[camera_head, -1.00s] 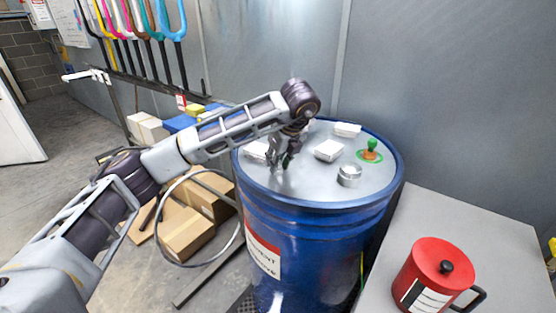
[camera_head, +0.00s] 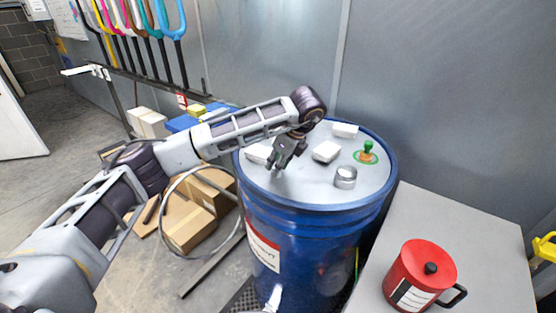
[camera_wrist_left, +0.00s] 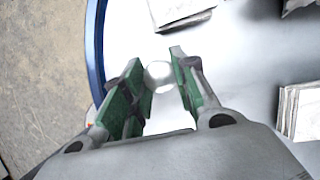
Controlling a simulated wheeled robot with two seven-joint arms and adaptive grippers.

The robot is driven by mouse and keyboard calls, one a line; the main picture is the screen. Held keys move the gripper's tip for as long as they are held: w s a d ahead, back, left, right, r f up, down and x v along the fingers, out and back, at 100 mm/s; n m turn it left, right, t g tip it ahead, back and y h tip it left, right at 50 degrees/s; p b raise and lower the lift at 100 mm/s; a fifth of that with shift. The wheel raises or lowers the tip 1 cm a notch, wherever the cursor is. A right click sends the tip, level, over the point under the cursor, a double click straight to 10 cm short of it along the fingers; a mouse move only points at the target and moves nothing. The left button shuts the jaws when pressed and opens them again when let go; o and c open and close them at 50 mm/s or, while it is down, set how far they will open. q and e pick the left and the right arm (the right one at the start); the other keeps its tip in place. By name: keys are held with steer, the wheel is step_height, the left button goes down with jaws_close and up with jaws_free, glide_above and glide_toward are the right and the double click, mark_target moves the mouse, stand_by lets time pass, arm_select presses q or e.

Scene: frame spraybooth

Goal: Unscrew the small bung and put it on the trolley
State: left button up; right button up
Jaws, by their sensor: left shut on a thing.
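My left gripper (camera_head: 279,162) is low over the left part of the blue drum's lid (camera_head: 300,190). In the left wrist view, its green-padded fingers (camera_wrist_left: 160,85) are shut on a small, pale, round metal piece, which looks like the small bung (camera_wrist_left: 158,76). In the head view the fingers hide this piece. I cannot tell whether it is still seated in the lid. A larger silver cap (camera_head: 345,176) stands on the lid to the right of the gripper. The grey flat top (camera_head: 470,240) at the right looks like the trolley. My right gripper is not in view.
White packets (camera_head: 326,152) lie on the lid around the gripper. A green-and-orange knob (camera_head: 367,152) stands near the lid's right rim. A red can (camera_head: 420,275) stands on the grey top; its far part is clear. Cardboard boxes (camera_head: 190,230) lie on the floor left of the drum.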

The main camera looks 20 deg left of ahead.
arm_select(q)
steer(key=shift+a, duration=0.1)
stand_by(0.3)
steer(key=shift+w+r+n+g+p, duration=0.15)
steer(key=shift+n+g+p, duration=0.15)
steer(key=shift+n+p, duration=0.6)
steer(key=shift+n+g+p, duration=0.6)
steer(key=shift+n+p, duration=0.9)
steer(key=shift+p, duration=0.3)
steer(key=o, duration=0.7)
steer(key=shift+w, duration=0.1)
steer(key=shift+f, duration=0.2)
steer(key=shift+m, duration=0.3)
